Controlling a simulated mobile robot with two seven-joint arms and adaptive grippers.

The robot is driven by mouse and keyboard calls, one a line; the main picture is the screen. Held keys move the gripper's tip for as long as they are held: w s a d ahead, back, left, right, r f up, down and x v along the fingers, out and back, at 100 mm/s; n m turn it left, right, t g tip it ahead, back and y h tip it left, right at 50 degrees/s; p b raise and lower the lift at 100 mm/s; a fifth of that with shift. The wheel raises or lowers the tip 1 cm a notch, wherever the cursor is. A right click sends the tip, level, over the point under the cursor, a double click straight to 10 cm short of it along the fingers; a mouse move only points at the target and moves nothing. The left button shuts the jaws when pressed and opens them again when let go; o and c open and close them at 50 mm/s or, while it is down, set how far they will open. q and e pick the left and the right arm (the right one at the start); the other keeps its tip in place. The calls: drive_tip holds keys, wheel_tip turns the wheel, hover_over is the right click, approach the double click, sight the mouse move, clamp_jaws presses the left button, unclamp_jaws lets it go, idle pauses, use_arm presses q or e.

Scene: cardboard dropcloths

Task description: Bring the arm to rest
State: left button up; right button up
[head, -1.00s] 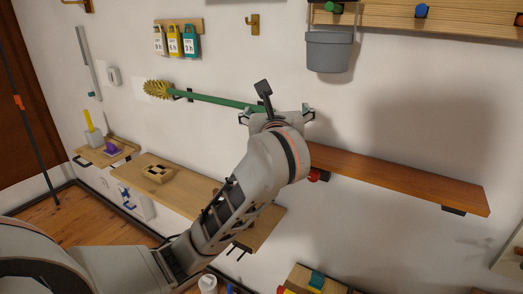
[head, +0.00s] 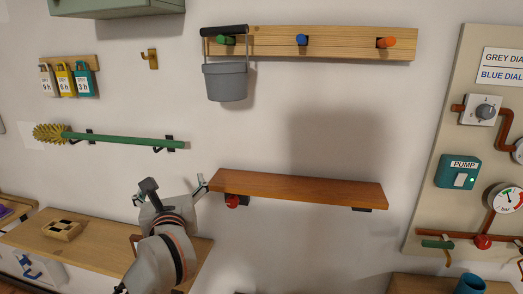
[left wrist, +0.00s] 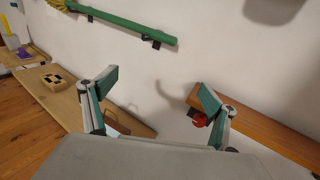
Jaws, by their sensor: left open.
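My left gripper (head: 168,192) is open and empty, in front of the wall below the green-handled brush (head: 125,139) and beside the left end of the red-brown shelf (head: 300,190). My right gripper is not in view.
A grey bucket (head: 226,82) hangs from the peg rail (head: 280,42). A light wooden shelf (head: 95,250) with a checkered block (head: 62,230) lies low left. A red knob (head: 232,201) sits under the red-brown shelf. A pump panel (head: 440,130) stands at right.

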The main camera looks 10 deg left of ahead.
use_arm(q)
drive_tip(key=s+a+m+t+y, duration=0.2)
drive_tip(key=s+m+t+y, duration=0.25)
drive_tip(key=m, duration=0.55)
drive_tip(key=s+d+f+m+t+h, duration=0.1)
drive_tip(key=s+d+f+m+h, duration=0.1)
drive_tip(key=d+f+m+h, duration=0.7)
drive_tip(key=s+d+f+m+t+h, duration=0.1)
drive_tip(key=d+f+m+h, duration=0.35)
drive_tip(key=m, duration=0.95)
drive_tip(key=s+d+f+m+g+h, duration=0.1)
drive_tip(key=s+f+m+g+h, duration=0.2)
drive_tip(key=f, duration=0.6)
drive_tip(key=s+f+m+g, duration=0.2)
drive_tip(key=f+m+g, duration=0.15)
drive_tip(key=f, duration=0.55)
drive_tip(key=s+a+f+m+g+y, duration=0.1)
drive_tip(key=s+f+m+g, duration=0.1)
drive_tip(key=s+f, duration=0.4)
drive_tip(key=s+a+f+m+g+y, duration=0.1)
drive_tip(key=s+a+f+m+g, duration=0.1)
drive_tip(key=s+f, duration=0.4)
wheel_tip(320, 180, down, 5)
drive_tip(key=shift+a+f+m+g, duration=0.1)
drive_tip(key=shift+a+m+g, duration=0.3)
drive_tip(key=shift+m, duration=0.75)
drive_tip(key=shift+d, duration=0.15)
